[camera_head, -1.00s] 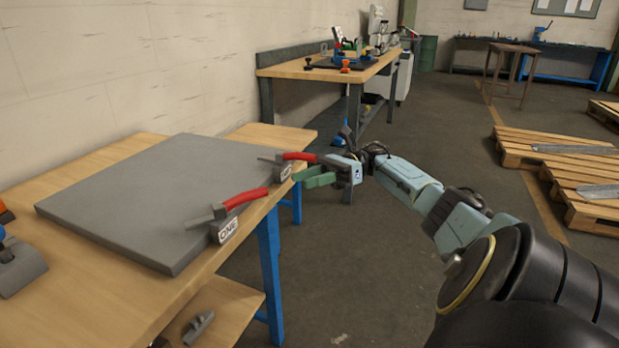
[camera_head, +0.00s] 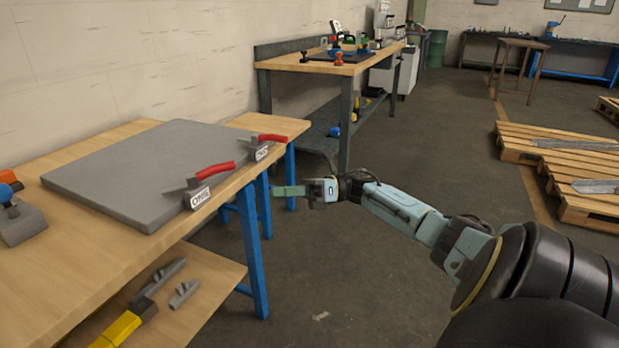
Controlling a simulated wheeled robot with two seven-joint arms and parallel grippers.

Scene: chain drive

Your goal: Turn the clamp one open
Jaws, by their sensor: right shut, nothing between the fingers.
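Clamp one (camera_head: 201,184) sits at the near front edge of the grey plate (camera_head: 120,168), with a white label reading ONE. Its red handle slopes up to the right and reaches over the table edge. A second clamp (camera_head: 263,146) with a red handle stands farther back on the same edge; its label is too small to read surely. My right gripper (camera_head: 275,191), with green fingers, is shut and empty. It is in the air off the table's front edge, to the right of clamp one and apart from both handles. My left gripper is not in view.
The wooden workbench (camera_head: 85,258) has blue legs and a lower shelf with grey metal parts (camera_head: 184,294) and a yellow-handled tool (camera_head: 122,326). A grey block with a blue knob (camera_head: 14,222) stands at left.

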